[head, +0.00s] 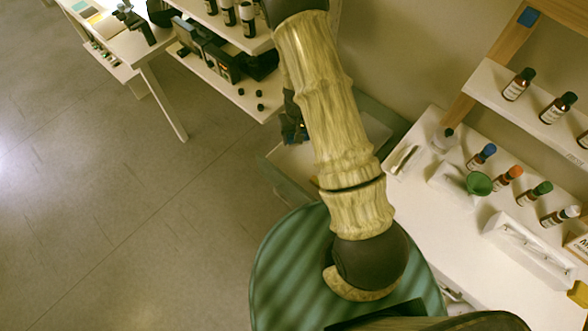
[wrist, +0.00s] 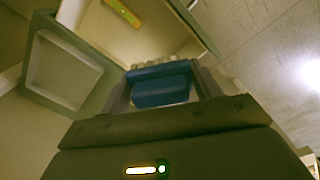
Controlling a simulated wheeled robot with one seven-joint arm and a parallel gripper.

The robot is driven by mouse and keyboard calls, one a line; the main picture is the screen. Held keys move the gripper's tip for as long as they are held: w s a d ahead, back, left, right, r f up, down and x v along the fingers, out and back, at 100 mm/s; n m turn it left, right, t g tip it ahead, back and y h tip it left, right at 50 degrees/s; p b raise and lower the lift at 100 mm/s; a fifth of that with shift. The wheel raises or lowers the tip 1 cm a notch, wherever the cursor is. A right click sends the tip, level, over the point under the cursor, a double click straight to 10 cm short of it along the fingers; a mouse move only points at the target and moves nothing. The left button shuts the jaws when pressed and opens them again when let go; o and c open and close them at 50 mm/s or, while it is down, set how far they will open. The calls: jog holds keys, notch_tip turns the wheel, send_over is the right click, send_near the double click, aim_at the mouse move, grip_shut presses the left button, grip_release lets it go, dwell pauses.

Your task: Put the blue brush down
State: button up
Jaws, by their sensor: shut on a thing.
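My gripper (wrist: 160,88) is shut on the blue brush (wrist: 160,92), which lies crosswise between the two fingers in the wrist view. Its pale bristles show at the brush's far edge. In the head view my gripper (head: 292,122) is partly hidden behind my arm, and only a small dark and blue part shows. It appears in front of or above a grey-green bin with a pale inside. How high the brush is above any surface I cannot tell.
The wrist view shows a grey-green rimmed compartment (wrist: 66,72) and a yellow-orange item (wrist: 123,12) in another pale one. A white bench (head: 440,215) at right holds capped bottles and a green funnel (head: 479,183). Shelves with dark bottles stand at top. Open floor lies left.

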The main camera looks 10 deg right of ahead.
jog(key=shift+f+m+b, duration=0.4)
jog(key=shift+b, duration=0.05)
notch_tip(320, 180, down, 17)
jog(key=w+m+b, duration=0.2)
jog(key=m+b, duration=1.6)
jog(key=m, duration=1)
jog(key=shift+w, duration=0.4)
jog(key=shift+f, duration=0.1)
jog(key=shift+f+b, duration=0.5)
jog(key=shift+f, duration=2.65)
